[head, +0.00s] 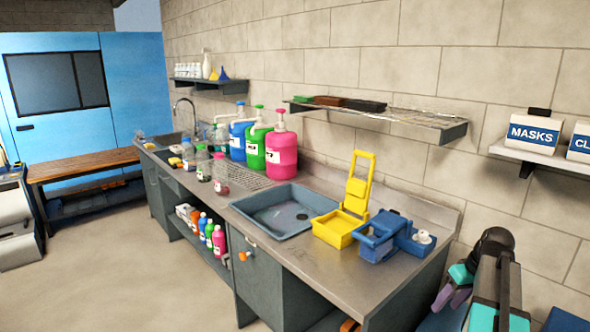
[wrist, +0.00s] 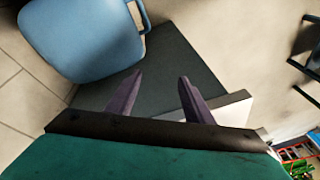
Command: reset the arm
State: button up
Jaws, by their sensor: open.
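My gripper (wrist: 154,90) is open in the wrist view, its two dark purple fingers apart with nothing between them. Beyond the fingers lie a dark flat surface and part of a blue chair-like object (wrist: 85,40). In the head view my gripper (head: 440,300) is at the lower right, hanging beside my teal and black arm, in front of the right end of the counter. Its fingertips overlap in that view. It appears to touch nothing.
A steel counter (head: 385,264) runs along the wall, holding a grey basin (head: 284,212), a yellow wringer (head: 340,228), a blue caddy (head: 378,240) and pump jugs (head: 281,155). A wall shelf with a MASKS box (head: 533,133) is above my arm. The floor (head: 130,270) at left is clear.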

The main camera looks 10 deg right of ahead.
jog(key=s+a+f+m+g, duration=0.1)
jog(key=s+a+f+g, duration=0.1)
jog(key=a+f, duration=1.1)
jog(key=s+a+f+g, duration=0.2)
jog(key=a+f, duration=0.8)
jog(key=f, duration=0.5)
jog(key=s+a+f+g, duration=0.1)
jog(key=s+a+f, duration=0.4)
jog(key=s+f, duration=0.1)
jog(key=s+a+f+g+h, duration=0.1)
jog(key=s+a+f, duration=0.3)
jog(key=s, duration=0.5)
jog(key=s+a+f+g+h, duration=0.1)
jog(key=s+a+f+g, duration=0.1)
jog(key=s+a+f, duration=0.3)
notch_tip(320, 180, down, 3)
jog(key=s, duration=0.2)
jog(key=shift+s+a+r, duration=0.15)
jog(key=shift+s+a, duration=0.15)
jog(key=shift+c, duration=0.4)
